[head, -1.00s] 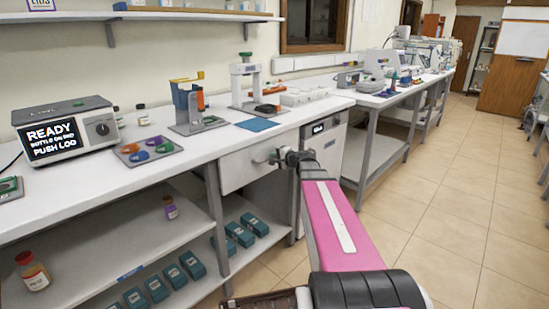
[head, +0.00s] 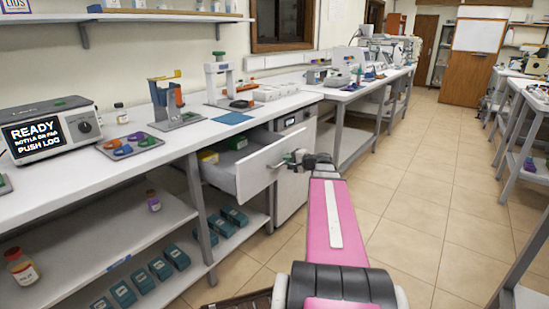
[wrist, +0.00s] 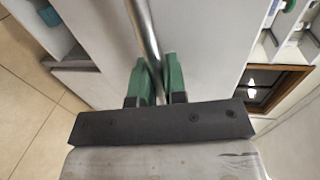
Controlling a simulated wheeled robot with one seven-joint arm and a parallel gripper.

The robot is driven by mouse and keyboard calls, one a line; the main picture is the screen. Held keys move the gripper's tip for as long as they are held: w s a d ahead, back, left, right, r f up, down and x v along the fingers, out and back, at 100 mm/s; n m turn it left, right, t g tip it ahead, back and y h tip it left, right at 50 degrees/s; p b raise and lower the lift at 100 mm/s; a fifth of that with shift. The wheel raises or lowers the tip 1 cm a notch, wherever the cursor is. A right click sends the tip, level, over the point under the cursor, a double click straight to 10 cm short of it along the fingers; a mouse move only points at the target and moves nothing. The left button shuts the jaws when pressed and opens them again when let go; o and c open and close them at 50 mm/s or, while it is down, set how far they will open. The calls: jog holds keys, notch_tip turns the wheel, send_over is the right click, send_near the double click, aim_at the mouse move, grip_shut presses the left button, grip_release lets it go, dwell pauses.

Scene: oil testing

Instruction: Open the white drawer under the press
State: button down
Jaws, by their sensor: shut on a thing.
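The white drawer (head: 262,168) under the bench top is pulled out, and its inside shows in the head view. A yellow thing (head: 208,157) and a green-topped thing (head: 237,143) lie in it. The press (head: 219,80) stands on the bench above. My gripper (head: 297,157) is at the drawer front, shut on the metal bar handle. In the wrist view my gripper's green fingers (wrist: 155,82) are closed around the handle (wrist: 145,35), with the white drawer front (wrist: 195,40) behind it. My pink arm reaches in from the lower right.
A white cabinet (head: 291,185) with a small display stands right of the drawer. Several teal boxes (head: 176,257) sit on the lower shelf (head: 125,285). The tiled floor (head: 425,220) is open at right, with another bench (head: 530,125) at the far right.

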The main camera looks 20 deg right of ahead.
jog(key=f+v, duration=0.2)
jog(key=v, duration=0.8)
jog(key=shift+s+d, duration=0.1)
jog(key=c, duration=1.2)
grip_release()
jog(key=v, duration=1)
jog(key=shift+s+d, duration=0.2)
jog(key=shift+s, duration=0.15)
